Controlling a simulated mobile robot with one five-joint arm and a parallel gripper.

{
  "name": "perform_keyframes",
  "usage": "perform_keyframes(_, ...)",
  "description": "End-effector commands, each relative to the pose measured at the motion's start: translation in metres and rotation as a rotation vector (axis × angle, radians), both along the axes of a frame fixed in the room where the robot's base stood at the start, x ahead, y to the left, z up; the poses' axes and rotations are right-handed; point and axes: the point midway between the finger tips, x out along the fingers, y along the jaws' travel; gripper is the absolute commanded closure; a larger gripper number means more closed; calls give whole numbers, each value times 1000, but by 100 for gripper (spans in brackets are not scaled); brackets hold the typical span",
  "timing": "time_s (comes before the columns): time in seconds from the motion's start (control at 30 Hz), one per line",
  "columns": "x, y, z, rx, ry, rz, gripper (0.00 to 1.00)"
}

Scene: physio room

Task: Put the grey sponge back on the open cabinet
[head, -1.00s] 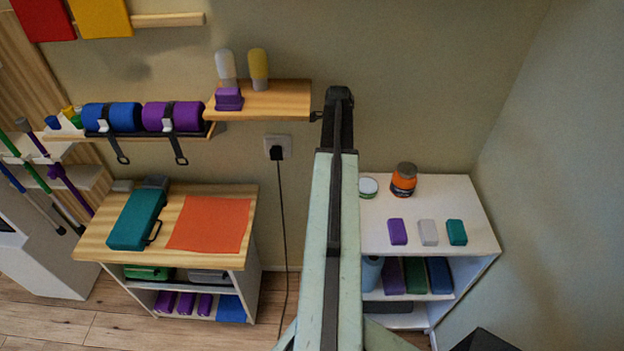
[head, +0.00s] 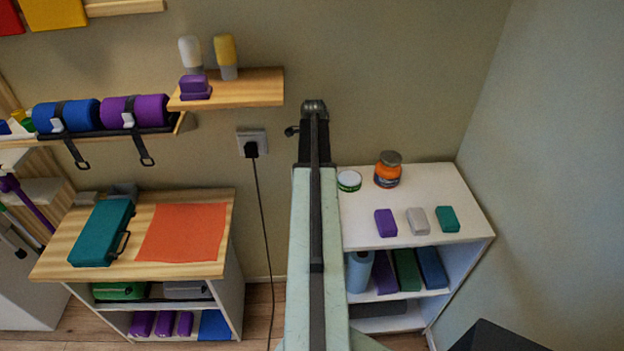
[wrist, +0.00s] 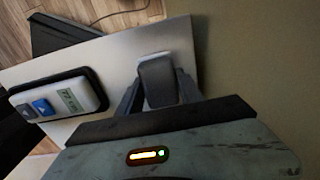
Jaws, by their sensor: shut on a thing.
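In the wrist view my gripper (wrist: 158,92) is shut on a grey block, seen as the grey sponge (wrist: 157,80), dark grey on its near face with a paler far edge. In the head view my arm hides the gripper and what it holds. An open-fronted white cabinet (head: 455,228) stands at the right, by the corner. On its top lie a purple block (head: 385,222), a light grey block (head: 418,221) and a teal block (head: 446,218) in a row. Another open-fronted cabinet with a wooden top (head: 60,265) stands at the left.
A white tub (head: 349,181) and an orange jar (head: 388,170) stand at the back of the white cabinet. A wall shelf (head: 255,90) holds two bottles. A teal case (head: 102,232) lies on the wooden top. The wrist view shows a device (wrist: 58,96) on a pale surface.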

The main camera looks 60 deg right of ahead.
Motion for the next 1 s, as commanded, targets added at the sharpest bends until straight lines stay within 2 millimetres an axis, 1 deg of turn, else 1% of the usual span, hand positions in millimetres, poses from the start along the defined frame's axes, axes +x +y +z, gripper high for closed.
perform_keyframes(0.03,0,0,-8,0,0,0,89)
perform_keyframes(0.2,0,0,-3,0,0,1,89)
perform_keyframes(0.37,1,0,-8,0,0,1,89)
perform_keyframes(0.4,1,0,-7,0,0,1,49)
perform_keyframes(0.43,1,0,-6,0,0,1,40)
perform_keyframes(0.47,1,1,-6,0,0,1,35)
perform_keyframes(0.8,1,1,-5,0,0,2,35)
perform_keyframes(0.87,1,1,-1,0,0,2,35)
perform_keyframes(1.0,1,1,15,0,0,2,35)
